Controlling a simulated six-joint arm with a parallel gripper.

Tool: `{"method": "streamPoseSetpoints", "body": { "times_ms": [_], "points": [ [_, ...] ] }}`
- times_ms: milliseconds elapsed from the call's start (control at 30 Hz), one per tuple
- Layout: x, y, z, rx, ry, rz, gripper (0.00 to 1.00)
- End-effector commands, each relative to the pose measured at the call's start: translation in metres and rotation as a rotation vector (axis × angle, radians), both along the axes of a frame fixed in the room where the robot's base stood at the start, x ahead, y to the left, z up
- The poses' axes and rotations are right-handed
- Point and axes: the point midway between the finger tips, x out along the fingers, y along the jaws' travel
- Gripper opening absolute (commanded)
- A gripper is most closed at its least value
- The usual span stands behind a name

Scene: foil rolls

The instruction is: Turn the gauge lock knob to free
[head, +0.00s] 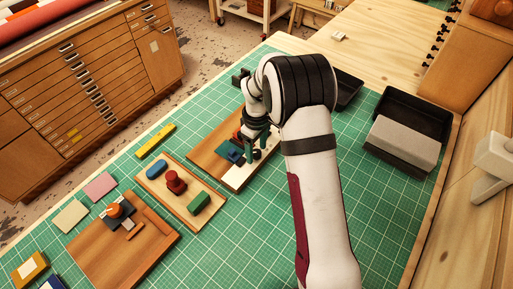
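My gripper (251,152) points down over a wooden board with a pale front strip (236,182), near the middle of the bench. A small dark blue block (235,156) with a bit of red beside it sits on this board, close to the fingertips. My wrist and arm hide part of the board, and I cannot tell whether the fingers touch anything or how far apart they are. An orange knob (115,210) stands on a dark plate on another wooden board (150,238) at front left. I cannot tell which part is the gauge lock knob, and no lock marking is readable.
A tray (152,187) between the boards holds a blue piece, a dark red knobbed piece (176,182) and a green block (199,202). Yellow, pink and pale green blocks lie at left. A black bin (420,105) with a grey block stands at right. The green mat is clear at front centre.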

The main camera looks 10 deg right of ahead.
Motion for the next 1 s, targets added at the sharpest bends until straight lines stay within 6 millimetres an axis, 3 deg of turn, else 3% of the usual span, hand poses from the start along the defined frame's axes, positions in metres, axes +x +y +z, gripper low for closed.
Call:
{"method": "streamPoseSetpoints", "body": {
  "times_ms": [167, 267, 600, 700, 833, 1000],
  "points": [
    [0.000, 0.000, 0.002, 0.000, 0.000, 0.000, 0.67],
    [0.001, 0.000, 0.016, -0.001, -0.004, 0.000, 0.67],
    [0.001, 0.000, 0.120, -0.001, -0.005, 0.000, 0.67],
    [0.000, 0.000, 0.141, 0.000, -0.003, 0.000, 0.67],
    [0.000, 0.000, 0.155, 0.001, -0.001, -0.001, 0.67],
    [0.000, 0.000, 0.158, 0.000, 0.000, 0.000, 0.67]
  ]
}}
